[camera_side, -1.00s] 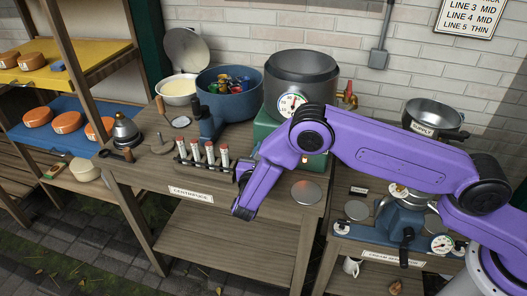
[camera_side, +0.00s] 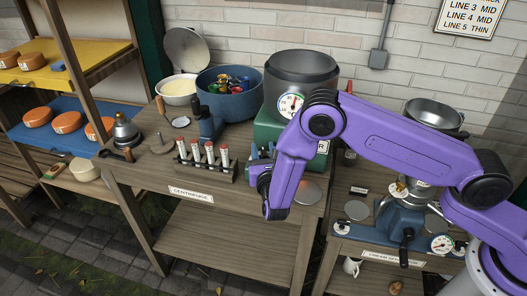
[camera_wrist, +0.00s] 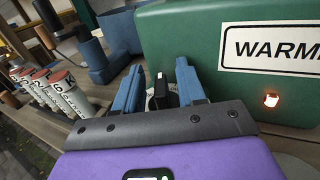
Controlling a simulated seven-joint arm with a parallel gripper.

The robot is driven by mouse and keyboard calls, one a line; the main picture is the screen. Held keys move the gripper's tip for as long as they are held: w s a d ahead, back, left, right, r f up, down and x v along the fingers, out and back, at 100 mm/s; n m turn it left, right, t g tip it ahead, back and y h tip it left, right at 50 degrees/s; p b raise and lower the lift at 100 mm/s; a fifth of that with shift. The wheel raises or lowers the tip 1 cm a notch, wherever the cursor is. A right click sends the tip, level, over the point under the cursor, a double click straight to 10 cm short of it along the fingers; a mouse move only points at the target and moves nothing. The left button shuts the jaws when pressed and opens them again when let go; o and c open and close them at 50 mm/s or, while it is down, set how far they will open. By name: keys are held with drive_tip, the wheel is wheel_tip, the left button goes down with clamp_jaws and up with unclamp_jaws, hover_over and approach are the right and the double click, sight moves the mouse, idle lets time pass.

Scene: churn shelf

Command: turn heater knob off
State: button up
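The heater is a green box (camera_side: 270,130) under a metal pot; in the wrist view its green front (camera_wrist: 190,45) carries a "WARM..." label and a lit orange lamp (camera_wrist: 271,100). A small black knob (camera_wrist: 160,90) with a white mark shows in the wrist view, between the two blue fingers. My gripper (camera_wrist: 159,68) is open, one finger on each side of the knob, with gaps visible. In the side view my gripper (camera_side: 262,152) is low in front of the heater, and the knob is hidden there.
A rack of red-capped tubes (camera_side: 205,162) stands left of my gripper, with a blue device (camera_side: 208,122) behind it. A blue pot (camera_side: 228,92) of coloured items is at the back. A metal disc (camera_side: 307,191) lies to the right. A steel pot (camera_side: 302,75) with a dial tops the heater.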

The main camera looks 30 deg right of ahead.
drive_tip(key=v, duration=1.7)
drive_tip(key=shift+s, duration=0.25)
drive_tip(key=shift+a, duration=0.1)
drive_tip(key=w+d+r+m+g+y, duration=0.15)
drive_tip(key=w+r+m+g, duration=0.35)
drive_tip(key=m, duration=0.7)
drive_tip(key=w+d+r+m+g+y, duration=0.1)
drive_tip(key=r+m+g+y, duration=0.15)
drive_tip(key=r+m, duration=0.65)
drive_tip(key=w+d+r+m+g+y, duration=0.1)
drive_tip(key=w+r+m+g, duration=0.3)
drive_tip(key=m, duration=1.1)
drive_tip(key=shift+g, duration=0.45)
drive_tip(key=x, duration=1.8)
drive_tip(key=shift+s+d+f, duration=0.1)
drive_tip(key=shift+s+f, duration=0.25)
